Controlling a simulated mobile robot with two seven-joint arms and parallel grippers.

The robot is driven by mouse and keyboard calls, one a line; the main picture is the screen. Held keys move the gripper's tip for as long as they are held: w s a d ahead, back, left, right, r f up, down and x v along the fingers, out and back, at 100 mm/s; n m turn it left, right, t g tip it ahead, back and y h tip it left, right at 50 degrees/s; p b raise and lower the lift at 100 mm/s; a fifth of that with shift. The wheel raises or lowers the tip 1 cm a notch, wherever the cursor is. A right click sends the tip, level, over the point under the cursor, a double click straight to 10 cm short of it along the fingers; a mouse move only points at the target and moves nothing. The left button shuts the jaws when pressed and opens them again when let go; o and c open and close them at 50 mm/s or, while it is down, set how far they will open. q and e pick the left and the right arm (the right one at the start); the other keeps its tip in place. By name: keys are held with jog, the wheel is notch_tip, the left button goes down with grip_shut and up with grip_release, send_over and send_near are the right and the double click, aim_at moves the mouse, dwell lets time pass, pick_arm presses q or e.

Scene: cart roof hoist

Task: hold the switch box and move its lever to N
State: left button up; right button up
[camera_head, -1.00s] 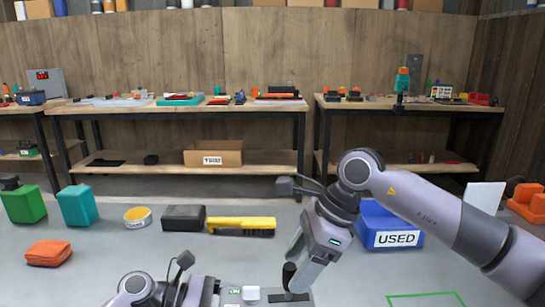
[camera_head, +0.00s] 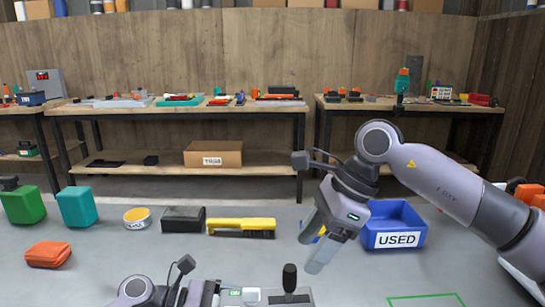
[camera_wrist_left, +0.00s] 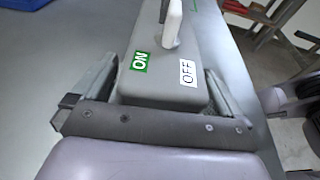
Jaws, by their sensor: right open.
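The grey switch box (camera_head: 263,298) is at the bottom edge of the head view, partly cut off. A black-knobbed lever (camera_head: 289,278) stands roughly upright on a dark plate at its right end; any letters beside it are unreadable. The left wrist view shows the box (camera_wrist_left: 165,88) with a green ON label, a white OFF label and a white toggle (camera_wrist_left: 172,24). My left gripper (camera_wrist_left: 158,88) has one finger along each side of the box, apparently gripping its end. My right gripper (camera_head: 312,252) is open and empty, above and right of the black lever, apart from it.
A blue USED bin (camera_head: 396,240) stands right of my right gripper. A yellow brush (camera_head: 241,227), a black box (camera_head: 183,219) and a yellow tape roll (camera_head: 137,217) lie behind the switch box. A green outline (camera_head: 427,296) marks clear table at the right.

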pick_arm(q)
jog(key=shift+a+r+p, duration=0.35)
jog(key=shift+r+p, duration=0.05)
jog(key=shift+r, duration=0.1)
jog(key=p+v, duration=0.1)
jog(key=v, duration=0.1)
jog(key=p+v, duration=0.1)
jog(key=v, duration=0.1)
jog(key=r+p+v, duration=0.1)
jog(key=p+v, duration=0.1)
jog(key=v, duration=0.1)
jog(key=shift+a, duration=0.1)
